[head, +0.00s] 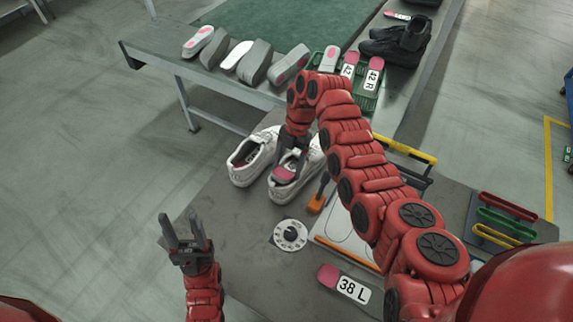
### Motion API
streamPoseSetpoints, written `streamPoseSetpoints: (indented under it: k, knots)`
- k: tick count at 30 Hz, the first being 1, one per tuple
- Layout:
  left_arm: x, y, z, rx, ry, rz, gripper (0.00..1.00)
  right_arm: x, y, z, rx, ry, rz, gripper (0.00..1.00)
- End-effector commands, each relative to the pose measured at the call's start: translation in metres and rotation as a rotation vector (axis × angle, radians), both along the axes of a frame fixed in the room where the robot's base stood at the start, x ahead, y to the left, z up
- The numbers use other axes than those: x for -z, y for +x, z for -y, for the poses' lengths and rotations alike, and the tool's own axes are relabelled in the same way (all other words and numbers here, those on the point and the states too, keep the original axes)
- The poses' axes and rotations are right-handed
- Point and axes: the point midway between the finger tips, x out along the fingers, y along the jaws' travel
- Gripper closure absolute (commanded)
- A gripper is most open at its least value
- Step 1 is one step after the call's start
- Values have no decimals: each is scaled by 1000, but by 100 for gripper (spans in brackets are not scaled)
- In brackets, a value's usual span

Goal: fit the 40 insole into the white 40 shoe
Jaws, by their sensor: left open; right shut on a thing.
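Two white shoes stand side by side on the grey table, a left one (246,163) and a right one (283,192). My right gripper (291,163) is over the opening of the right one, shut on an insole whose pink end (284,174) shows at the opening. The rest of that insole is hidden by the shoe and gripper, and its size mark cannot be read. How deep it sits I cannot tell. My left gripper (187,232) is open and empty, left of the table's near part, apart from the shoes.
An insole marked 38 L (352,289) lies at the front of the table. A round white dial (290,235) and an orange-handled tool (317,202) lie near the shoes. Coloured-handle racks (507,207) stand right. Behind, a bench holds shoe forms (257,62), 42 insoles (373,76) and black shoes (398,42).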

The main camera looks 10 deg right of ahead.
Motion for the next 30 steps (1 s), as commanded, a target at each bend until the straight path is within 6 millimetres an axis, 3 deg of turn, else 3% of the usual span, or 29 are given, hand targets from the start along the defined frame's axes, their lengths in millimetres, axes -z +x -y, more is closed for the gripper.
streamPoseSetpoints:
  k: [14,15,19,30]
  knots:
    - [-5,0,0,0,0,-1,50,10,-4,0,4,-22,17,100]
    - [-5,0,0,0,0,-1,50,11,-4,0,3,-22,16,22]
    - [-5,0,0,0,0,0,50,10,-3,-1,3,-21,19,0]
    - [-6,0,0,0,0,-1,50,8,-2,0,5,-21,24,0]
